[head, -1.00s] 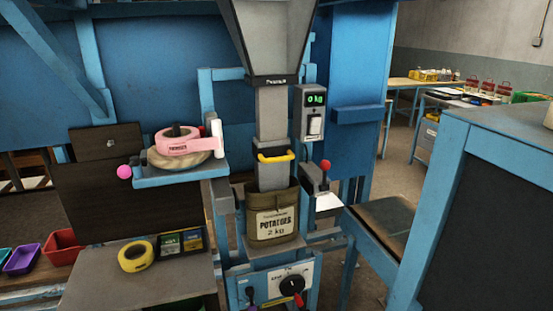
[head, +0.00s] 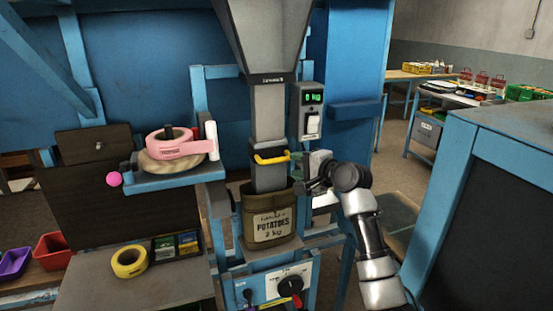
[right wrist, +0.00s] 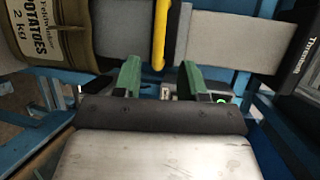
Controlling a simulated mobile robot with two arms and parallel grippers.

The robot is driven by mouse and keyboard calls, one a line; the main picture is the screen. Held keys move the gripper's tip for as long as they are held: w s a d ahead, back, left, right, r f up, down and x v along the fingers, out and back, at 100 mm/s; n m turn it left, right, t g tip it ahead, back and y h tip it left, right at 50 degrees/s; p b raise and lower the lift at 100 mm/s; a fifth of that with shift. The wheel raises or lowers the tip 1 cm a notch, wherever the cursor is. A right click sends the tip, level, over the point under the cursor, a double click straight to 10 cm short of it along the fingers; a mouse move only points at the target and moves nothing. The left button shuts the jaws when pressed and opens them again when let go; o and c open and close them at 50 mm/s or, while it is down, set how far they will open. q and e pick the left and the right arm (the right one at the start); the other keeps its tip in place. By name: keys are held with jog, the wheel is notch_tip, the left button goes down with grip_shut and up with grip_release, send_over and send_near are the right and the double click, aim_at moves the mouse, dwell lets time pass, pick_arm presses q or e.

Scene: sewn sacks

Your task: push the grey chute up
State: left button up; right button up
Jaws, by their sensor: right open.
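The grey chute (head: 270,179) hangs upright under the hopper, with a yellow handle (head: 271,158) across its front. Its lower end sits inside the mouth of the brown potato sack (head: 268,222). My right gripper (head: 304,170) is just right of the chute, near the handle's height. In the right wrist view, my right gripper (right wrist: 160,77) is open, with its green fingers apart and nothing between them. There the handle (right wrist: 160,35) lies ahead, between the fingers' lines, and the chute (right wrist: 118,30) runs sideways. The fingers do not visibly grip it. My left gripper is out of view.
A scale display (head: 313,97) with a switch is above my right gripper. A blue shelf (head: 160,182) with pink tape stands left of the chute. A dial panel (head: 282,285) is below the sack. A blue-framed bench (head: 500,135) stands at the right.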

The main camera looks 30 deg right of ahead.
aim_at(279, 161)
jog(key=p+x, duration=0.1)
jog(key=x, duration=0.7)
jog(key=shift+w+f+p, duration=0.2)
jog(key=shift+w+p, duration=0.2)
grip_shut()
